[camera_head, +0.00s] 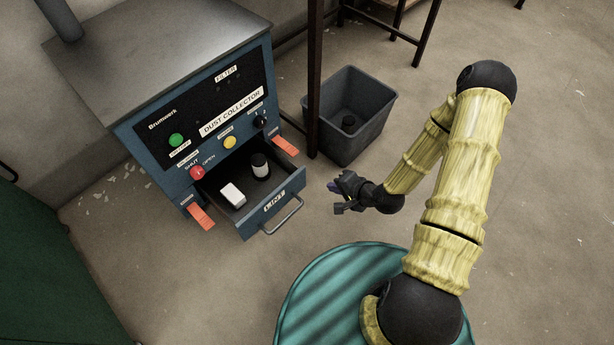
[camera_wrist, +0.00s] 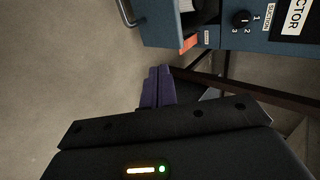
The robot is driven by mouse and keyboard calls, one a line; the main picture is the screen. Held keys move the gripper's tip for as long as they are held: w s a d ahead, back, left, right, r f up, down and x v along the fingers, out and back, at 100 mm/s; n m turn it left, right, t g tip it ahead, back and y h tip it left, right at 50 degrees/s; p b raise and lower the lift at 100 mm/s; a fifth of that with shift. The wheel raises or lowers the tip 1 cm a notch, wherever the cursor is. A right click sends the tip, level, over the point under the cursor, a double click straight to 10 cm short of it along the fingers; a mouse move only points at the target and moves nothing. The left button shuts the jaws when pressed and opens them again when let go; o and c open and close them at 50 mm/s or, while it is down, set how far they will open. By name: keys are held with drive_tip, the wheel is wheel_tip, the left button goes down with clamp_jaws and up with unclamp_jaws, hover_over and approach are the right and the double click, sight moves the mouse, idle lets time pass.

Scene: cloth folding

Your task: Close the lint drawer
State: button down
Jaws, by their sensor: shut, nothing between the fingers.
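The lint drawer (camera_head: 276,211) is pulled out of the front of the blue dust collector (camera_head: 150,151). Its front carries a "LINT" label and a metal bar handle (camera_head: 283,216). A white block (camera_head: 232,195) and a dark cylinder with a white band (camera_head: 261,166) are in the drawer. My gripper (camera_head: 337,196) is to the right of the drawer, apart from it, shut and empty. In the wrist view its purple fingers (camera_wrist: 158,86) are together, with the drawer (camera_wrist: 168,22) and handle (camera_wrist: 127,12) at the top.
A grey bin (camera_head: 350,112) with a dark object inside stands behind my gripper. A dark table leg (camera_head: 315,80) rises beside it. Orange tabs (camera_head: 201,217) flank the drawer opening. A green cabinet (camera_head: 45,270) is at the left. The floor before the drawer is clear.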

drive_tip(key=b, duration=0.6)
approach(301, 175)
wheel_tip(301, 175, down, 4)
drive_tip(key=w+a+b, duration=0.2)
drive_tip(key=shift+a+f, duration=0.15)
drive_tip(key=shift+a, duration=0.2)
drive_tip(key=shift+w+a+r, duration=0.2)
drive_tip(key=shift+w+a, duration=0.1)
drive_tip(key=shift+a, duration=0.05)
drive_tip(key=shift+w, duration=0.1)
